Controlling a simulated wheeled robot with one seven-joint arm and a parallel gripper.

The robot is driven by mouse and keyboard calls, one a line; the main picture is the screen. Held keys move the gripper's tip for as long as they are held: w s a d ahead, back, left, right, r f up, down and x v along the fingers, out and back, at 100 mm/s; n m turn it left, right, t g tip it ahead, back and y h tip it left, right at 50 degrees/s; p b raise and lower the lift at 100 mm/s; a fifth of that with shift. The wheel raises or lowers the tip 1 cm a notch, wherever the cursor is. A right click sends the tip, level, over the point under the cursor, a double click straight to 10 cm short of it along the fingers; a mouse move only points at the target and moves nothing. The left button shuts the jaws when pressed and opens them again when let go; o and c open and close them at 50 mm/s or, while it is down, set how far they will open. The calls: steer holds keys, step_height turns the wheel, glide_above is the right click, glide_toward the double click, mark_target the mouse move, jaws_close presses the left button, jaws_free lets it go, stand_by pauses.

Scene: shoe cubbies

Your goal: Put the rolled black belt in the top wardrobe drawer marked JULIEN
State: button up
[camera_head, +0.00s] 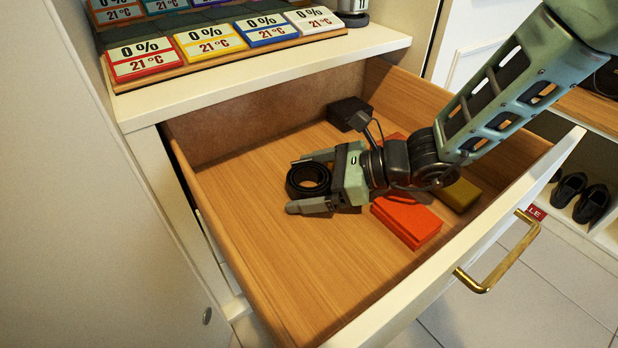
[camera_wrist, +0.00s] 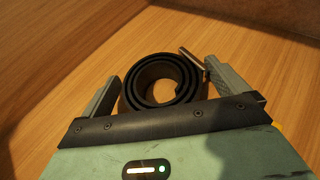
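The rolled black belt (camera_head: 308,180) is inside the open wooden drawer (camera_head: 270,262), toward its left side. In the wrist view the belt (camera_wrist: 160,80) is a coil lying between the two fingers of my gripper (camera_wrist: 160,85). My gripper (camera_head: 308,183) reaches into the drawer from the right, with its fingers spread on either side of the coil. Gaps show between the fingers and the belt, so it looks open. Whether the belt rests on the drawer floor is hard to tell; it looks at or very near it. The drawer's name label is only partly seen as a red tag (camera_head: 536,212).
Orange-red boxes (camera_head: 408,220), a yellowish box (camera_head: 460,194) and a dark box (camera_head: 348,112) lie in the drawer beside my arm. Small coloured display tags (camera_head: 142,58) stand on the top. A brass handle (camera_head: 500,258) is on the drawer front. Dark shoes (camera_head: 580,196) sit at the right.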

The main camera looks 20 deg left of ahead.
mark_target(313, 177)
steer(key=shift+r, duration=0.1)
steer(key=shift+d+r, duration=0.1)
steer(key=shift+r, duration=0.1)
steer(key=p+v, duration=0.3)
steer(key=v, duration=0.3)
steer(key=shift+d+r, duration=0.1)
steer(key=shift+r, duration=0.05)
steer(key=shift+d, duration=0.45)
